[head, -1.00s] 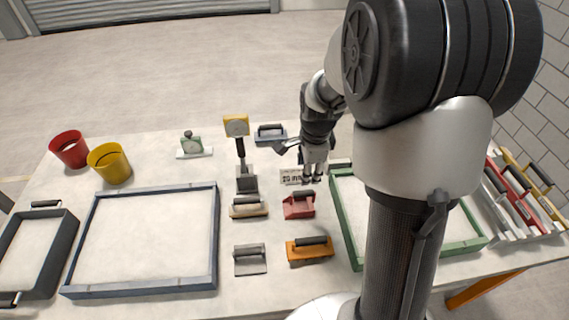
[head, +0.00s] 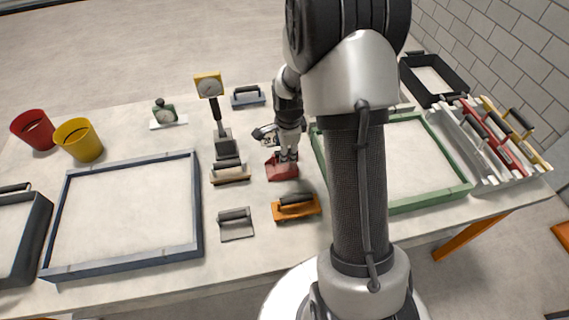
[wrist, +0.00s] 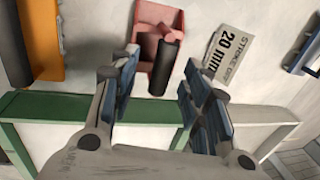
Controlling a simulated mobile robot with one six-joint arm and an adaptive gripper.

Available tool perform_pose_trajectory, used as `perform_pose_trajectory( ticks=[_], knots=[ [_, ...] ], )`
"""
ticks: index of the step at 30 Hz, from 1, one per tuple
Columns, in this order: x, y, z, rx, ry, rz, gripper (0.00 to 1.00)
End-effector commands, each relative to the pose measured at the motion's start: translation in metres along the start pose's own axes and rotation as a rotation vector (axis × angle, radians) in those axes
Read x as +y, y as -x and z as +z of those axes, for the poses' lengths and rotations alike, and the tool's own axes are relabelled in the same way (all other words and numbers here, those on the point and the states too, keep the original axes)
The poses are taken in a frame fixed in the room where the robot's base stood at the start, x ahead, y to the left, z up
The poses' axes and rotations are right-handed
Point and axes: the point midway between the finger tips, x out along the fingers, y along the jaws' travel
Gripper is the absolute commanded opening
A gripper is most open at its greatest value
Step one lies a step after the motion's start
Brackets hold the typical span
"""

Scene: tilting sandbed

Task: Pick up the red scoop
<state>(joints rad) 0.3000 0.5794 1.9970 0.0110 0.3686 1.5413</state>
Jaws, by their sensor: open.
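The red scoop (head: 280,171) lies on the table near the middle, between the blue and green frames. In the wrist view the red scoop (wrist: 148,42), with its dark cylindrical handle, lies just beyond the fingertips. My gripper (head: 287,158) is above the scoop in the head view and partly hides it. In the wrist view my gripper (wrist: 160,72) is open, with its fingers spread to either side of the handle's near end. Nothing is held. I cannot tell the exact gap between fingertips and handle.
An orange float (head: 297,207), a grey trowel (head: 236,225) and a wood-based float (head: 230,174) lie nearby. The green frame (head: 440,202) is close on the right. A "20 mm" card (wrist: 233,50) lies beside the scoop.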

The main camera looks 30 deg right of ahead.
Motion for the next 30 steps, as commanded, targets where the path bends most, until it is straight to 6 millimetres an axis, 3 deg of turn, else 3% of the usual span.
perform_pose_trajectory(
  ticks=[1,6,14,30],
  knots=[
    [-0.001,-0.013,0.0,0.0,0.0,0.002,0.43],
    [-0.002,-0.036,0.0,0.0,0.0,0.002,0.43],
    [-0.003,-0.036,0.0,0.0,0.0,-0.001,0.42],
    [-0.003,-0.036,0.0,0.0,0.0,0.0,0.06]
  ],
)
